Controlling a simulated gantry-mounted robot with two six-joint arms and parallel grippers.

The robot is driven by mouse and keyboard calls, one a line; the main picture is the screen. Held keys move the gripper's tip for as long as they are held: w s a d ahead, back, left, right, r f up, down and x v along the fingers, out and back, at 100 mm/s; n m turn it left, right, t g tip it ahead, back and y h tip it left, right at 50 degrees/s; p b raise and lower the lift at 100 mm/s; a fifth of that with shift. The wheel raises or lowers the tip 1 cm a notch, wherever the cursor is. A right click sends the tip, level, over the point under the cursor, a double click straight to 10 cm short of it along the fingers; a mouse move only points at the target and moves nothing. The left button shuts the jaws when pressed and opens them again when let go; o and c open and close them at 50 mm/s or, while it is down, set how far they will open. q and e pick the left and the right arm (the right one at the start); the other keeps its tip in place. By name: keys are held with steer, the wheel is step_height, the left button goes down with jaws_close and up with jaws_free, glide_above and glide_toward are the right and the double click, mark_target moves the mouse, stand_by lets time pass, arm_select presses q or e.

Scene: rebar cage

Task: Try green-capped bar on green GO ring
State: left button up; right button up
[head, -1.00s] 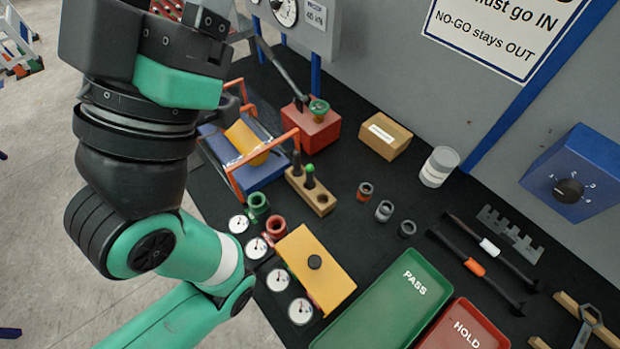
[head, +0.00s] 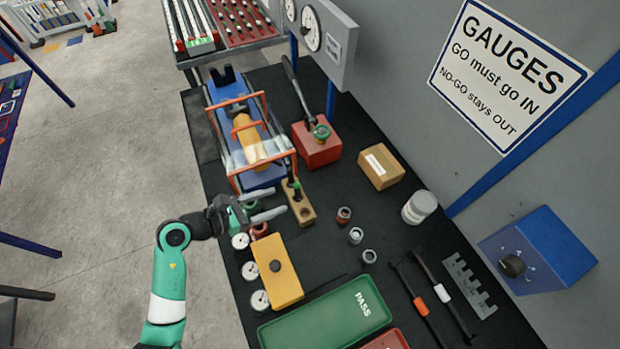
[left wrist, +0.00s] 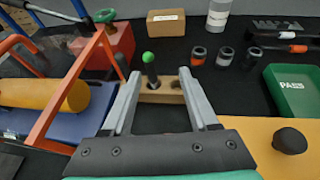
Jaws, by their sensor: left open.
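The green-capped bar (head: 297,188) stands upright in a wooden block (head: 306,215). In the left wrist view, its bright green cap (left wrist: 148,57) shows between my open fingers, beyond their tips. My left gripper (head: 281,200) is open and empty, its fingertips pointing at the block from the left. It also shows in the left wrist view (left wrist: 160,85). The green GO ring (head: 251,205) is mostly hidden by my left gripper; a red ring (head: 260,230) lies just below it. My right gripper is not in view.
A blue fixture with an orange frame (head: 236,181) stands close behind my left gripper. A yellow box with a black knob (head: 288,290) and several dials are in front. Small collars (head: 344,215) and a green PASS tray (head: 330,318) lie to the right.

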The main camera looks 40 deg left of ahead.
mark_target(297, 187)
arm_select(q)
steer(key=shift+n+y, duration=0.3)
steer(key=shift+n, duration=0.1)
steer(key=b+x, duration=0.1)
steer(key=x, duration=0.2)
steer(key=a+b+x, duration=0.1)
steer(key=x, duration=0.2)
steer(key=b+x, duration=0.1)
steer(key=x, duration=0.3)
steer(key=shift+w+a+f, duration=0.1)
steer(key=shift+a+f, duration=0.05)
steer(key=shift+a, duration=0.15)
jaws_close()
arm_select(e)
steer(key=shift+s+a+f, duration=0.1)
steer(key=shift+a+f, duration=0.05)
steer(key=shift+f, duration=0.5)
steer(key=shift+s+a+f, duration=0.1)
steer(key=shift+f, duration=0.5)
